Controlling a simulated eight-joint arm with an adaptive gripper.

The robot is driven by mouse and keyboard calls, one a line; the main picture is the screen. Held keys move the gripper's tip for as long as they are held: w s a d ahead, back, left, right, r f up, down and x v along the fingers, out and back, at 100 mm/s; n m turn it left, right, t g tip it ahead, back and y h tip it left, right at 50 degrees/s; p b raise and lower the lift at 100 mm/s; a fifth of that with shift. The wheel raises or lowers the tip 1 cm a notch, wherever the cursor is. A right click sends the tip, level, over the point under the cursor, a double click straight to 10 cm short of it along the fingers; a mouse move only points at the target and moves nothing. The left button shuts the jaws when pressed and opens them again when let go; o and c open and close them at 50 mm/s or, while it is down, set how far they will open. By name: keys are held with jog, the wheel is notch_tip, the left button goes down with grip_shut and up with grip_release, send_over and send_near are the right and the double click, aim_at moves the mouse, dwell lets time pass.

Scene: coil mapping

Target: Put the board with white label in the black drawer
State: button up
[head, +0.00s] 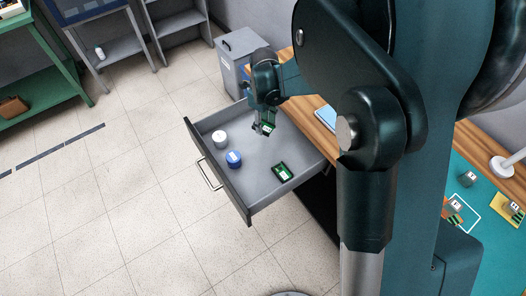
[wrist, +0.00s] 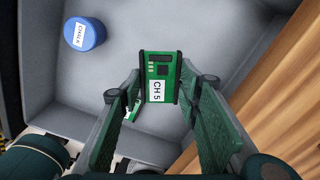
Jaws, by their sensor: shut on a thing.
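My gripper (wrist: 162,75) is shut on a green board (wrist: 161,66) with a white label reading "CH 5". The board sits between the fingertips, above the drawer floor. In the head view the gripper (head: 265,118) and held board (head: 266,127) are over the back part of the open drawer (head: 248,205), which has a dark front and grey inside. Another green board (head: 282,172) with a pale label lies flat on the drawer floor; a small part of a labelled green thing shows beside the left finger in the wrist view (wrist: 132,112).
A blue chalk container (head: 233,158) and a white round container (head: 220,138) stand in the drawer's left part. The wooden desk (head: 312,118) borders the drawer. A grey cabinet (head: 232,68) stands behind. Several small items lie on the teal surface (head: 490,240) at right.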

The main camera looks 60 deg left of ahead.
jog(key=shift+s+f, duration=0.7)
jog(key=shift+s, duration=0.2)
jog(key=b, duration=0.1)
send_over(260, 146)
jog(key=shift+f, duration=3.15)
jog(key=shift+f+b, duration=0.5)
jog(key=shift+f, duration=1.35)
jog(key=shift+f, duration=0.15)
jog(key=o, duration=0.9)
jog(key=shift+c, duration=0.2)
